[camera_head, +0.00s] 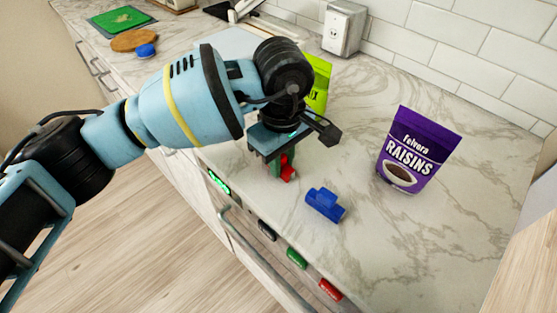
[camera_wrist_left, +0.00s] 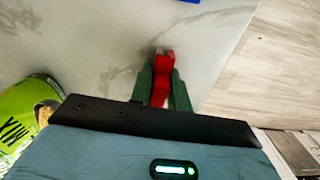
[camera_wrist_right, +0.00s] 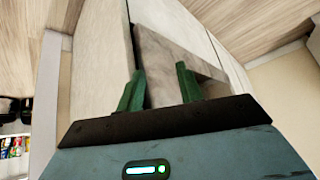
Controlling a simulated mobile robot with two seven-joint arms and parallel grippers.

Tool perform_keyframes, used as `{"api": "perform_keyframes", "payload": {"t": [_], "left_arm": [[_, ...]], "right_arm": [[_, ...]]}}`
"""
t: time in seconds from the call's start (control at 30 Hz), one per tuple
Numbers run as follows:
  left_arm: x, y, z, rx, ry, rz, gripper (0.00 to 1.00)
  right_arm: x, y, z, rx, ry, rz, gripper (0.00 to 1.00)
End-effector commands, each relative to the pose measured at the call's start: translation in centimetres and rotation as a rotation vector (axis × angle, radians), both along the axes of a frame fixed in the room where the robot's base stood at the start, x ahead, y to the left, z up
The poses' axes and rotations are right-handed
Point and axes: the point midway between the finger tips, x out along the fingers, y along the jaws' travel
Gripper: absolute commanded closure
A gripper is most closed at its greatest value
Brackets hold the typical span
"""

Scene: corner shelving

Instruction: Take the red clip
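The red clip (camera_head: 289,172) is at the marbled counter near its front edge, partly hidden by my left gripper (camera_head: 281,166). In the left wrist view, the red clip (camera_wrist_left: 160,82) stands between the green fingers of my left gripper (camera_wrist_left: 161,80), which press close on both its sides. I cannot tell whether the clip touches the counter. My right gripper (camera_wrist_right: 159,88) is open and empty, with its fingers well apart. It is outside the head view.
A blue clip (camera_head: 325,204) lies on the counter to the right. A purple raisins bag (camera_head: 416,150) stands behind it. A green bag (camera_head: 318,84) stands behind my left gripper. An outlet box (camera_head: 343,27) is by the tiled wall. The right counter is mostly clear.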

Motion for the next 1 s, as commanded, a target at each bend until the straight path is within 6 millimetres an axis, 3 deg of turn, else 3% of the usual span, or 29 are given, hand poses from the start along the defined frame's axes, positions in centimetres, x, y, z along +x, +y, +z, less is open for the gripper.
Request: {"api": "perform_keyframes", "payload": {"t": [0.03,0.1,0.47,0.67,0.77,1.0], "left_arm": [[0.0,0.0,0.0,0.0,0.0,0.0,0.9],[0.0,0.0,0.0,0.0,0.0,0.0,1.0],[0.0,0.0,0.3,-0.001,-0.001,0.0,1.0],[0.0,0.0,1.9,0.001,-0.002,0.0,1.0],[0.1,0.0,3.6,-0.001,-0.004,0.0,1.0],[-3.0,2.4,3.8,-0.001,0.001,-0.002,1.0]], "right_arm": [[0.0,0.0,0.0,0.0,0.001,0.0,0.64],[-0.1,0.0,0.0,0.0,0.001,0.0,0.64],[-0.1,0.0,-0.1,-0.001,0.003,0.0,0.64],[-0.3,0.0,-0.4,0.0,0.008,0.0,0.64],[-0.5,0.0,-0.7,0.0,0.012,0.0,0.64],[-0.5,0.0,-0.8,0.0,0.013,0.0,0.64]]}}
